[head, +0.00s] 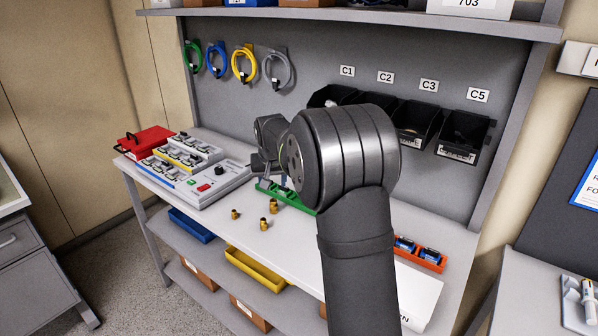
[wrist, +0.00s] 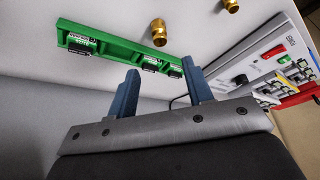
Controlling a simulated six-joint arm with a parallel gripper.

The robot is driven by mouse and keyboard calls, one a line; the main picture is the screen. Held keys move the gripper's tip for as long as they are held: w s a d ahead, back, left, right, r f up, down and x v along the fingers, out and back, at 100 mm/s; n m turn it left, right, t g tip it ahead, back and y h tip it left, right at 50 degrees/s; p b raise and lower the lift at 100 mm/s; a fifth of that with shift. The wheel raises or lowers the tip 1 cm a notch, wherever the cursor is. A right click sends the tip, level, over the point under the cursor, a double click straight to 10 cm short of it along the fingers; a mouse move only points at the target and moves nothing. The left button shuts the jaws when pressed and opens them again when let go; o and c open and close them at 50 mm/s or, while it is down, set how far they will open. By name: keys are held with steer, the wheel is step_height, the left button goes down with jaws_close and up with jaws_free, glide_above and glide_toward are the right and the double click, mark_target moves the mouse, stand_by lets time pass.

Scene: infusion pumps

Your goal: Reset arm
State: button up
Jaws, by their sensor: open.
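My gripper (wrist: 162,75) is open and empty in the wrist view, with its two blue-grey fingers apart. A green tray (wrist: 122,54) with several small black labelled parts lies beyond the fingertips. In the head view my gripper (head: 264,166) is above the bench beside the green tray (head: 292,201), and my arm hides part of that tray. Brass fittings stand on the white bench top (head: 205,222), including one at the front (head: 265,223) and one at the left (head: 235,213).
A grey pump console (head: 218,185) and a red case (head: 148,140) stand at the bench's left. An orange tray (head: 430,263) with blue cylinders lies right of my arm. Black bins (head: 464,133) and coiled cables (head: 244,65) hang on the back panel. The front left bench top is clear.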

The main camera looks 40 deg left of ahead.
mark_target(273, 201)
steer(key=x, duration=1.2)
steer(key=shift+f, duration=0.35)
step_height(273, 201, up, 3)
steer(key=shift+f, duration=0.15)
steer(key=shift+r, duration=0.45)
